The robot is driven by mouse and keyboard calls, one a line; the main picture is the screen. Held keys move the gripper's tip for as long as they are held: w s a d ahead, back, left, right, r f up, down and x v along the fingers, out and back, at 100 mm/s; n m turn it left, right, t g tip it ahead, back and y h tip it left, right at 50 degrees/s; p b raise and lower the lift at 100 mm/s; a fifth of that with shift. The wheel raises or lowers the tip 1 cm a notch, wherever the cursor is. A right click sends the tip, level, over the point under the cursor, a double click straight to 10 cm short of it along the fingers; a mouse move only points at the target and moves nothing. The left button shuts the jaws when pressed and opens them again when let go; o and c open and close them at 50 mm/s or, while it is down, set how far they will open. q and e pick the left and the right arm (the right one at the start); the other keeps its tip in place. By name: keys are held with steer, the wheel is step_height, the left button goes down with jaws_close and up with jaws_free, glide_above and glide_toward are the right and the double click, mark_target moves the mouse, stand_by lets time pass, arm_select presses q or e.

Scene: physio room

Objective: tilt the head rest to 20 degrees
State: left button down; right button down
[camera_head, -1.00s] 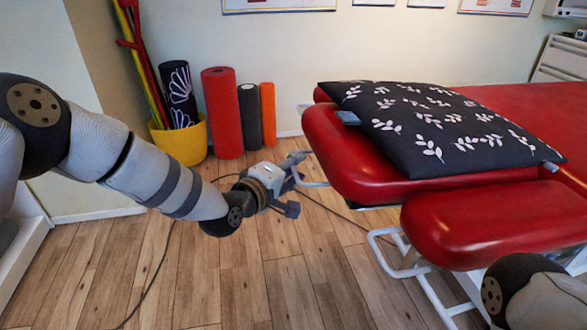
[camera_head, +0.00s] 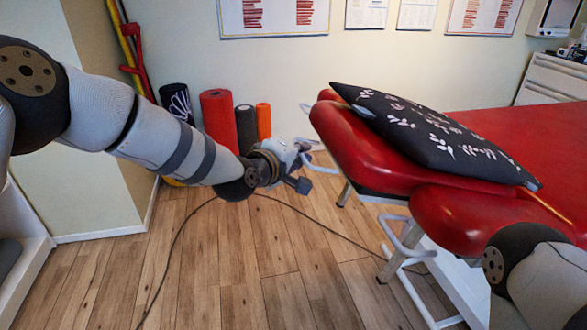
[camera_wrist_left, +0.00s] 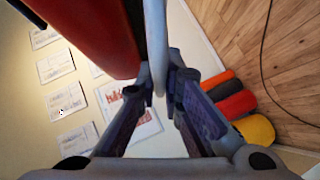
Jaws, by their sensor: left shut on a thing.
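The red padded head rest (camera_head: 345,140) is at the near left end of the treatment table, sloping up toward its left end. A white handle bar (camera_head: 326,147) sticks out from its end. My left gripper (camera_head: 304,160) is at this handle; in the left wrist view its two fingers (camera_wrist_left: 164,88) are shut around the white bar (camera_wrist_left: 157,35). The red pad (camera_wrist_left: 95,35) also shows beside the bar there. The exact angle cannot be read. My right gripper is out of view; only part of my right arm shows at the lower right.
A black pillow with white leaves (camera_head: 430,130) lies tilted across the pad and table. A separate red pad (camera_head: 470,215) and a white frame tube (camera_head: 395,240) are nearer. Rolled mats (camera_head: 219,118) stand by the wall. A cable crosses the clear wooden floor (camera_head: 270,260).

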arm_select(q)
steer(key=shift+d+r, duration=0.1)
steer(key=shift+r, duration=0.4)
steer(key=shift+f, duration=0.1)
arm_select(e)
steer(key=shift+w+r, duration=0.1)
arm_select(q)
steer(key=c, duration=1.7)
jaws_free()
steer(key=shift+f, duration=0.1)
